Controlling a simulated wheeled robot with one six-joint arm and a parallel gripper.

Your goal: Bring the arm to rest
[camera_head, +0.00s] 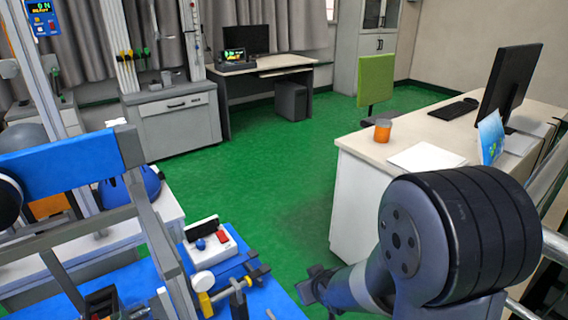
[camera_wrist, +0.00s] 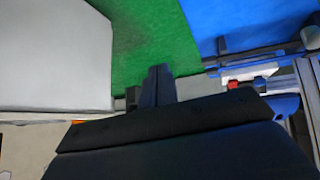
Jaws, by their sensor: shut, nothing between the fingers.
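My gripper (camera_head: 312,287) shows small and dark at the lower middle of the head view, at the end of my bent arm. It is in the air between the blue-topped bench (camera_head: 265,298) and the white desk (camera_head: 352,205). In the wrist view my gripper (camera_wrist: 158,84) has its fingers together with nothing between them. Green floor (camera_wrist: 150,35) shows behind the fingers there. My large dark arm joint covers the lower right of the head view and hides part of the desk and floor.
A white control box (camera_head: 208,246) with a red button sits left of my gripper. A grey frame with a blue panel (camera_head: 60,172) stands farther left. The desk holds an orange cup (camera_head: 382,130) and a monitor (camera_head: 508,82). Green floor is clear in the middle.

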